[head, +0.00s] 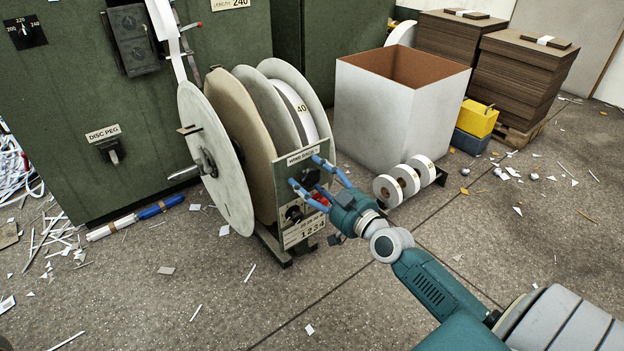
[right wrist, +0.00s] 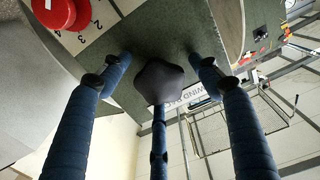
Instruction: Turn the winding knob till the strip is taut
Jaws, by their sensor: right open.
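The dark lobed winding knob (head: 310,178) sits on the grey-green panel of the disc stand, under a label beginning "WIND". In the right wrist view the knob (right wrist: 160,82) lies between my spread blue fingers. My right gripper (head: 305,172) is open around the knob, with a gap on both sides; whether a finger touches it I cannot tell. The white strip (head: 165,22) comes down from the top of the green machine towards the large pale disc (head: 215,155). Its lower end is hard to make out, and I cannot tell how tight it is. My left gripper is out of view.
A red button (right wrist: 60,12) and a numbered scale are on the same panel, close to my fingers. A white bin (head: 385,115) and small white rolls (head: 405,180) stand to the right. Paper scraps litter the floor. The green machine (head: 60,100) fills the left.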

